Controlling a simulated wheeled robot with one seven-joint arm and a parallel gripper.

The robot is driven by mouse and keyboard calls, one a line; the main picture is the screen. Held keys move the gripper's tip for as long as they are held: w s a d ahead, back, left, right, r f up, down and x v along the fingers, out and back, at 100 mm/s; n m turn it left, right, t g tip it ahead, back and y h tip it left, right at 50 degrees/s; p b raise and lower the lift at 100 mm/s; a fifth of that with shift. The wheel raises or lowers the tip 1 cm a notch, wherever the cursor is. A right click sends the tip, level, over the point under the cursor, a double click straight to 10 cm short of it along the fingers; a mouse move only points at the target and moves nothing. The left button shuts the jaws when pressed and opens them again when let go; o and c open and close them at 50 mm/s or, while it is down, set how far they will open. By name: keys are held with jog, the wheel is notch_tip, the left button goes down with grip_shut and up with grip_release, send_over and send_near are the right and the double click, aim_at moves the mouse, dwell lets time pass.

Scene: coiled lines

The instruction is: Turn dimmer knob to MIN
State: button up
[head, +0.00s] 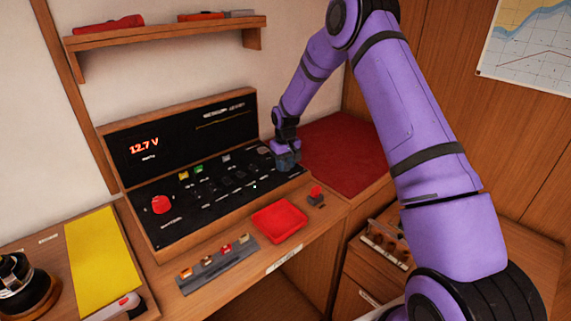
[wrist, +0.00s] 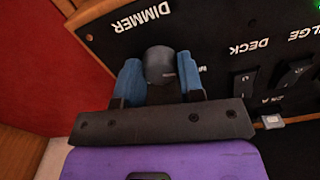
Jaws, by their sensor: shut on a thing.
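The dimmer knob (wrist: 160,64) is a dark grey round knob on the black panel, just below the white word DIMMER in the wrist view. My gripper (wrist: 160,80) has its two blue fingers on either side of the knob, shut on it. In the head view my gripper (head: 287,158) is at the right end of the black switch panel (head: 185,205) and hides the knob. A MIN marking cannot be read, as the fingers cover part of the panel around the knob.
A red knob (head: 161,205) and several switches are on the panel. A red tray (head: 279,223), a small red-topped item (head: 316,195) and a strip of fuses (head: 217,262) lie in front. A red cushion (head: 345,150) is to the right. A shelf (head: 170,46) hangs above.

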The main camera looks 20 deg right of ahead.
jog(key=n, duration=0.4)
jog(key=shift+n, duration=1.9)
jog(key=o, duration=0.9)
notch_tip(320, 180, up, 11)
jog(key=shift+f, duration=0.1)
